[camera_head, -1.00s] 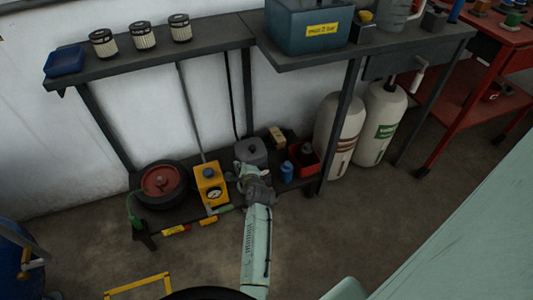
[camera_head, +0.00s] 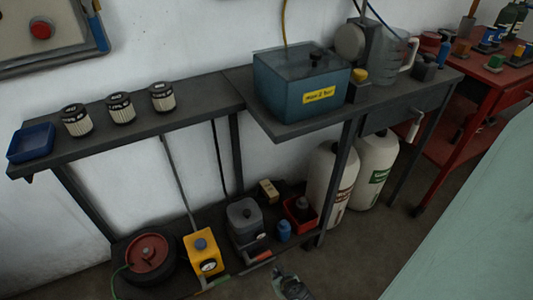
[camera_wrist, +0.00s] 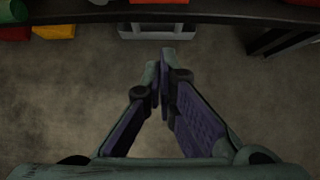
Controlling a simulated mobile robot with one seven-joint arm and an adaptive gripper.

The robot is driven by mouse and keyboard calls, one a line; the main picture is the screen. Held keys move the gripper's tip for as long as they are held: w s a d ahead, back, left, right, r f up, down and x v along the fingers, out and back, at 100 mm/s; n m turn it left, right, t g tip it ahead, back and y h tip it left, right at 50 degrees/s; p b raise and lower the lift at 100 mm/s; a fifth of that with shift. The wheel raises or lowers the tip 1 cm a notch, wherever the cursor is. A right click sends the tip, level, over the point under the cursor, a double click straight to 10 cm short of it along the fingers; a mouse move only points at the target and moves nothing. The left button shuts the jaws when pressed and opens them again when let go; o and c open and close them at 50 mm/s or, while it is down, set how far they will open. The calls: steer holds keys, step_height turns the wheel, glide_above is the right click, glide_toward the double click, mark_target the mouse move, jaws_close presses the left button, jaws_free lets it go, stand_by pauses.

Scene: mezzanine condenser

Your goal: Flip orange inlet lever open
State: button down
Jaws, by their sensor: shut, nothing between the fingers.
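My gripper (camera_wrist: 161,72) is shut and empty, with its fingertips together over bare floor in the wrist view. In the head view my gripper (camera_head: 291,286) is only partly seen at the bottom edge, in front of the low shelf and apart from it. The grey unit (camera_head: 245,222) and the yellow unit (camera_head: 203,254) with a blue knob stand on that shelf. A small reddish-orange piece (camera_head: 261,258) shows at the grey unit's front edge. I cannot tell whether it is the inlet lever, nor its position.
A red-topped reel (camera_head: 148,252) stands at the left of the low shelf, and a blue bottle (camera_head: 284,230) and red bin (camera_head: 300,212) at its right. The upper bench (camera_head: 180,123) overhangs them. White tanks (camera_head: 374,166) stand right. Floor in front is clear.

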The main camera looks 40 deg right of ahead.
mark_target(259, 258)
steer(key=b+x, duration=0.3)
steer(key=x, duration=0.7)
steer(key=r+p, duration=0.1)
steer(key=r, duration=0.1)
steer(key=r+p, duration=0.1)
steer(key=r, duration=0.1)
steer(key=shift+w+p, duration=0.35)
steer(key=shift+p, duration=0.05)
steer(key=shift+d, duration=0.25)
